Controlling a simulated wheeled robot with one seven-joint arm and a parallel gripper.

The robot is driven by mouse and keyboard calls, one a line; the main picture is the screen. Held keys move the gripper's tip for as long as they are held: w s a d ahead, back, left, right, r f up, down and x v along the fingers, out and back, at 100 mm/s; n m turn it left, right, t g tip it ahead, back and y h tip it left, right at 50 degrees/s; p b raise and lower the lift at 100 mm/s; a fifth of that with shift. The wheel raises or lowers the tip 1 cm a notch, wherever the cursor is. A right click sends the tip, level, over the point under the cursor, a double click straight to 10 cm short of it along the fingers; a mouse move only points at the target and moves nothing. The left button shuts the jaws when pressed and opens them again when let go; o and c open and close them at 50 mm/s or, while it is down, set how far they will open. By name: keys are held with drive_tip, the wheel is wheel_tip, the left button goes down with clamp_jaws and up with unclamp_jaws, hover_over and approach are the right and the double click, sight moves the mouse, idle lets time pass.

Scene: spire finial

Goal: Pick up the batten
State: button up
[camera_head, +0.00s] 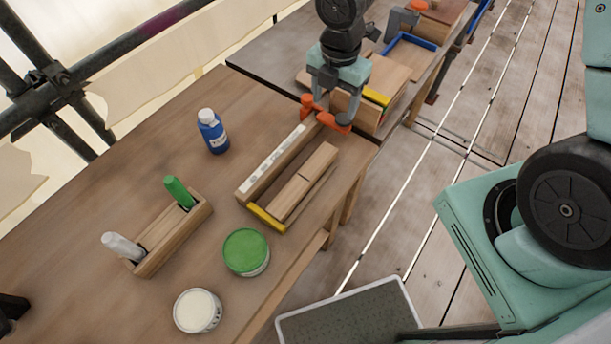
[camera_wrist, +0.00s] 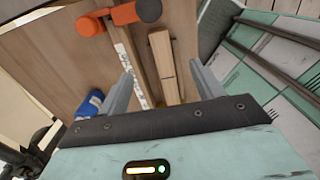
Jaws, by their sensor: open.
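The batten (camera_head: 302,182) appears to be the plain wooden bar with a dark line across its middle. It lies on the bench beside a rail with a pale marked strip (camera_head: 272,163), with a yellow stop (camera_head: 266,218) at its near end. In the wrist view the batten (camera_wrist: 162,62) shows right of the pale strip.
A blue bottle (camera_head: 213,132), a wooden holder (camera_head: 172,238) with green and white handles, a green-lidded tin (camera_head: 246,252) and a white tin (camera_head: 197,311) stand on the bench (camera_head: 130,170). A second table (camera_head: 280,50) with wooden pieces lies beyond my gripper.

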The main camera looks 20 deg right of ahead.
drive_tip(key=p, duration=0.1)
hover_over(328, 150)
wheel_tip(328, 150, down, 11)
drive_tip(key=shift+d+f, duration=0.1)
drive_tip(key=shift+f, duration=0.1)
drive_tip(key=shift+f+p, duration=1.15)
drive_tip(key=shift+f, duration=1.45)
drive_tip(key=shift+c, duration=0.3)
drive_tip(key=c, duration=1.1)
drive_tip(key=shift+w+a+r, duration=0.1)
drive_tip(key=shift+a+r, duration=0.1)
